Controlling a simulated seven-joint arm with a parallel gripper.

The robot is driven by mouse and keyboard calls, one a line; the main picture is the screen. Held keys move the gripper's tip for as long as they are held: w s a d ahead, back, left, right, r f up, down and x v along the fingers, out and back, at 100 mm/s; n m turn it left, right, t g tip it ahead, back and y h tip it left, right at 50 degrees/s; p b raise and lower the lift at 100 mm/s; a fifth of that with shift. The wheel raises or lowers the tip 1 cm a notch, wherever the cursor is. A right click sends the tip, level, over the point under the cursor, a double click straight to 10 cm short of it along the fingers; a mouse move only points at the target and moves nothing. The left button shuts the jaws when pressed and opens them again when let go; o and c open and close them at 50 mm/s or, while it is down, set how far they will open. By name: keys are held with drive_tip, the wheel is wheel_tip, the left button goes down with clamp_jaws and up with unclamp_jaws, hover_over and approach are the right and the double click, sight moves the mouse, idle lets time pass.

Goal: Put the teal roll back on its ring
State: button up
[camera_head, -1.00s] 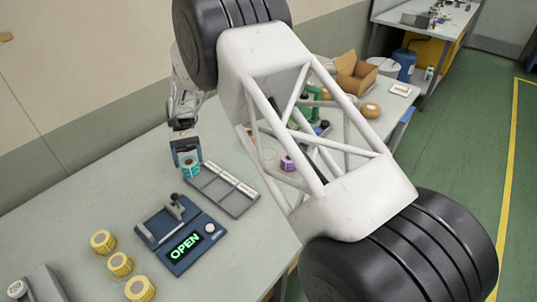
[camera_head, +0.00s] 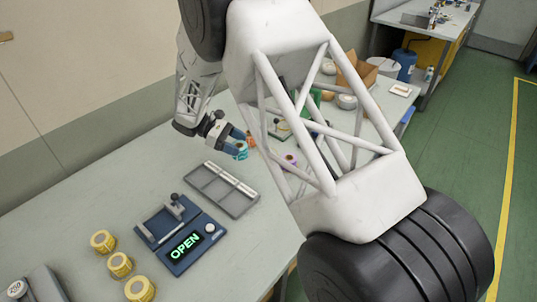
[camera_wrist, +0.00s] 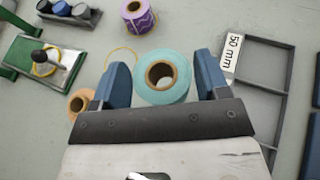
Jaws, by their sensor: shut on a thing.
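The teal roll (camera_wrist: 161,80), with a brown core, sits between the two blue fingers of my gripper (camera_wrist: 160,60) in the wrist view. My gripper is shut on it. In the head view, my gripper (camera_head: 239,144) holds the teal roll (camera_head: 238,153) beyond the grey tray, over the back of the bench. A thin yellow-orange ring (camera_wrist: 126,50) lies on the bench just left of the roll in the wrist view, partly hidden by the left finger. I see no teal ring; the bench under the roll and gripper is hidden.
An orange roll (camera_wrist: 80,102) is left of my gripper and a purple roll (camera_wrist: 138,16) is beyond it. A green-based device (camera_wrist: 40,62) stands at left. The grey tray (camera_wrist: 274,95) with a "50 mm" label is at right. The "OPEN" device (camera_head: 180,235) and yellow rolls stand nearer.

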drive_tip(key=w+d+r+n+t, duration=0.4)
drive_tip(key=d+n+t, duration=0.4)
drive_tip(key=d+t, duration=0.2)
drive_tip(key=shift+w+d+n, duration=0.3)
drive_tip(key=shift+w+d, duration=0.05)
drive_tip(key=shift+w, duration=0.45)
drive_tip(key=shift+f, duration=3.1)
drive_tip(key=shift+f, duration=1.85)
drive_tip(key=o, duration=1)
drive_tip(key=shift+f, duration=0.1)
drive_tip(key=shift+a, duration=0.1)
